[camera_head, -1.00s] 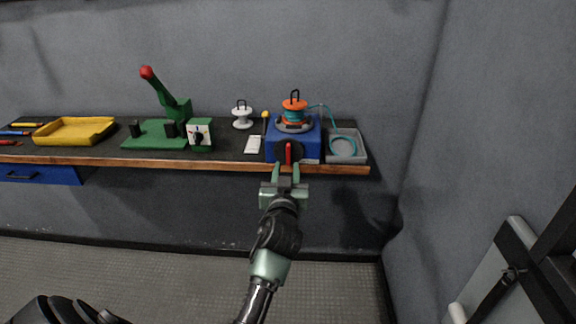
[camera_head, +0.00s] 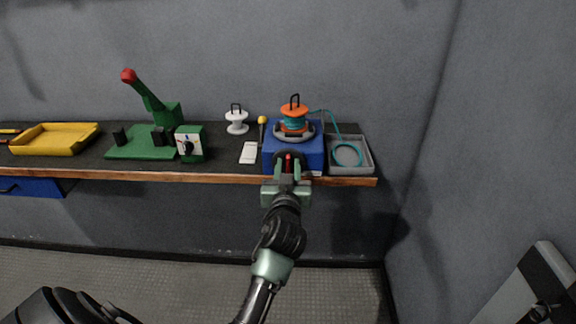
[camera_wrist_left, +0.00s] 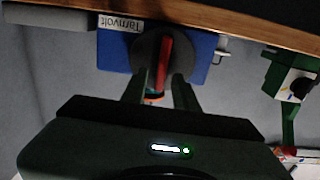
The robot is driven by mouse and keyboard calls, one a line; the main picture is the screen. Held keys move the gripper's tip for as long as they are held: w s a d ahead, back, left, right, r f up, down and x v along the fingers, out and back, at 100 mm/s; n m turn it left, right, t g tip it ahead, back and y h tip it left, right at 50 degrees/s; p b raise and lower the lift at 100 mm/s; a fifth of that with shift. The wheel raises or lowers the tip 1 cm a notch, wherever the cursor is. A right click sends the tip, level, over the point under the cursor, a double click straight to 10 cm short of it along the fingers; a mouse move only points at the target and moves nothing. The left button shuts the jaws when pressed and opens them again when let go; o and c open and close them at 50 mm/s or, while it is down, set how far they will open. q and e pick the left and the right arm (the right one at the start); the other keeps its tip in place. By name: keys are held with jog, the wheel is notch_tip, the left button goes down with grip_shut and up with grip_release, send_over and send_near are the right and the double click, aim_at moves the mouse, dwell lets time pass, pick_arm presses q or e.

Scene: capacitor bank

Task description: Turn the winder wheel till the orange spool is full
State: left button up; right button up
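The blue winder box (camera_head: 312,150) stands near the bench's right end. The orange spool (camera_head: 294,109) sits on top, with some teal wire around its lower part. The winder wheel is a black disc on the front face, with a red bar handle (camera_head: 288,161); it also shows in the left wrist view as a black wheel (camera_wrist_left: 145,52) with its red bar (camera_wrist_left: 164,60). My left gripper (camera_head: 287,171) is open in front of the wheel. Its fingers (camera_wrist_left: 160,85) point at the wheel, one on each side of the red bar's line. My right gripper is not in view.
A grey tray (camera_head: 367,163) with a teal wire coil (camera_head: 346,153) sits right of the winder. The wooden bench edge (camera_head: 225,178) runs below the gripper.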

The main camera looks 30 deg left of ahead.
pick_arm(q)
grip_shut()
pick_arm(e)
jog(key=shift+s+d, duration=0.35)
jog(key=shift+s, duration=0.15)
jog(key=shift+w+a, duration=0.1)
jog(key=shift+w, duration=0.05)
